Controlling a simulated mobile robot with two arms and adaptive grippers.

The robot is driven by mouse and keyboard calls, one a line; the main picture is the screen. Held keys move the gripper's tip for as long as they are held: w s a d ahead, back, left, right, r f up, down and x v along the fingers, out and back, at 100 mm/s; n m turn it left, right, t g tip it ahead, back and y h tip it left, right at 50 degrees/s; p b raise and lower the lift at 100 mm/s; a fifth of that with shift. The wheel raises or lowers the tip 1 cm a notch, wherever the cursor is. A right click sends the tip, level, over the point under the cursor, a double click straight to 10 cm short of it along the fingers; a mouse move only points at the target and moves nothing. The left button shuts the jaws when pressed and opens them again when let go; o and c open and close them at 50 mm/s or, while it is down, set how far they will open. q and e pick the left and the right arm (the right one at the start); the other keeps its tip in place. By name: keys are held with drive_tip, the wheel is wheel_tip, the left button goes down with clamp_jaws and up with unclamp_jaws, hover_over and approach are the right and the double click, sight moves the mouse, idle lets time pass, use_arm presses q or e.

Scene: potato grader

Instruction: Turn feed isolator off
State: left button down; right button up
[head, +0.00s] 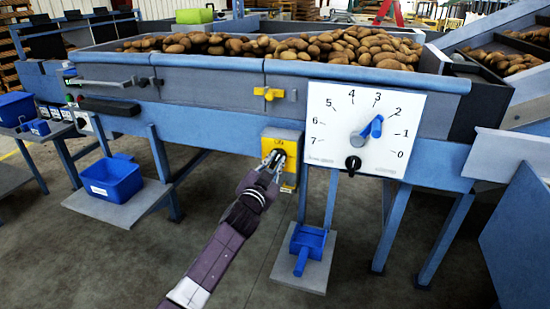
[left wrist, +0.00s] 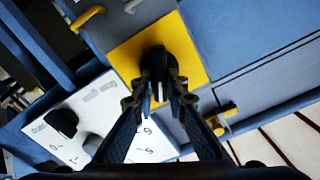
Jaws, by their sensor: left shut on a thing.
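The feed isolator is a yellow box (head: 297,136) on the blue frame under the potato bed, left of the white dial. Its black rotary knob (head: 281,154) is partly covered by my fingers. In the left wrist view the yellow plate (left wrist: 124,57) fills the upper middle, with the black knob (left wrist: 156,60) upright between my fingertips. My left gripper (head: 273,160) reaches up from below and is shut on the knob; it also shows in the left wrist view (left wrist: 160,92). The knob's exact setting cannot be told. My right gripper is out of view.
A white dial panel (head: 325,120) with a blue pointer and black knob stands just right. A yellow handle (head: 268,93) sits above. A blue pedal (head: 307,243) on a grey plate and a blue bin (head: 112,180) flank the arm. Blue legs stand nearby.

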use_arm(q)
drive_tip(key=m, duration=0.3)
drive_tip(key=shift+f+p, duration=0.1)
drive_tip(key=shift+p, duration=0.2)
drive_tip(key=m, duration=0.2)
drive_tip(key=shift+d+f+m, duration=0.1)
drive_tip(key=shift+m, duration=0.2)
drive_tip(key=m, duration=0.3)
drive_tip(key=shift+s+f+m+p, duration=0.1)
drive_tip(key=shift+m+p, duration=0.2)
drive_tip(key=shift+p, duration=0.1)
drive_tip(key=shift+m, duration=1)
drive_tip(key=shift+f+m, duration=0.1)
drive_tip(key=shift+m, duration=0.6)
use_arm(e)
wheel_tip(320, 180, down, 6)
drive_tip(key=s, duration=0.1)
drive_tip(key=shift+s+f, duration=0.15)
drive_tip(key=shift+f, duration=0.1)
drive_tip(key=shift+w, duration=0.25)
